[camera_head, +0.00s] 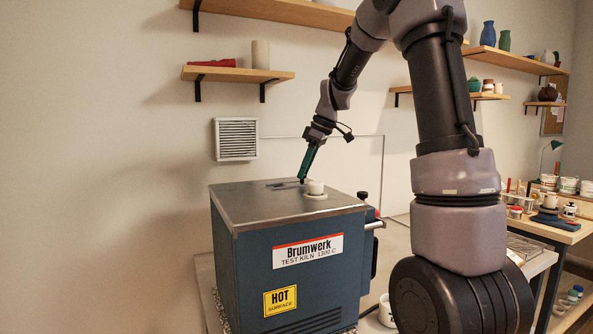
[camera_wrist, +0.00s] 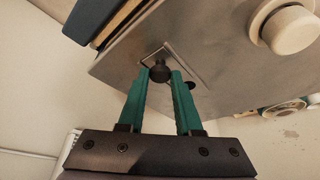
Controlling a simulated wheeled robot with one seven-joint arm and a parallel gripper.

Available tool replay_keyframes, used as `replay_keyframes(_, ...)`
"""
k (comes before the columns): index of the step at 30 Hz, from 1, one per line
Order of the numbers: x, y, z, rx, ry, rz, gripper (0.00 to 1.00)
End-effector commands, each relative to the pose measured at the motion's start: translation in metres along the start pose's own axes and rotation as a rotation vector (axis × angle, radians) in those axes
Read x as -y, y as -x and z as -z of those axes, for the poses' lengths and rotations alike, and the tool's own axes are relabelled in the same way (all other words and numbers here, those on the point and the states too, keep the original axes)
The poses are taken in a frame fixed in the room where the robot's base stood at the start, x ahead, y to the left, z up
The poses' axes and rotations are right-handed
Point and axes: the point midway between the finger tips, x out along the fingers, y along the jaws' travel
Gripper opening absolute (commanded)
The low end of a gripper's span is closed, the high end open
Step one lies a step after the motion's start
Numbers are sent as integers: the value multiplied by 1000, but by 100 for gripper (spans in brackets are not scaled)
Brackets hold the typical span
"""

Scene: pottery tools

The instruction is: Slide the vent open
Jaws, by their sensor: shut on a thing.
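The kiln (camera_head: 290,262) is a blue box with a grey metal top and a "Brumwerk" label. The vent is a small flat metal slide plate (camera_wrist: 184,60) on that top, with a round black knob (camera_wrist: 160,73). My gripper (camera_head: 303,180) reaches down to the kiln top with its green fingers. In the wrist view my gripper (camera_wrist: 161,80) is shut on the black knob, one finger on each side. A small dark spot (camera_wrist: 191,85) shows beside the right finger; I cannot tell if it is an opening. The fingers hide part of the plate.
A white round plug (camera_head: 315,187) stands on the kiln top close to the right of my gripper; it also shows in the wrist view (camera_wrist: 290,29). A wall grille (camera_head: 236,139) is behind the kiln. The kiln top's left side is clear.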

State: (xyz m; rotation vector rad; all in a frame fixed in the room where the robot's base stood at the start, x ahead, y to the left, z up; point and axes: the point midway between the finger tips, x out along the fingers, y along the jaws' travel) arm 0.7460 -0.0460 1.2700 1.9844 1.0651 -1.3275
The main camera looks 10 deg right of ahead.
Motion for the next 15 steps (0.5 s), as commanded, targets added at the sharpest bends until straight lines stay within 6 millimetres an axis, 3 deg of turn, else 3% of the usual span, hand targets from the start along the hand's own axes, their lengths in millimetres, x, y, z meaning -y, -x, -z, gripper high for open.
replay_keyframes(7,-4,3,-2,0,1,-10,0)
replay_keyframes(8,-4,3,-2,1,1,-10,41)
replay_keyframes(9,-4,3,-2,1,0,-10,56)
replay_keyframes(10,-4,2,-2,1,0,-9,64)
replay_keyframes(15,-3,2,-2,1,0,-7,64)
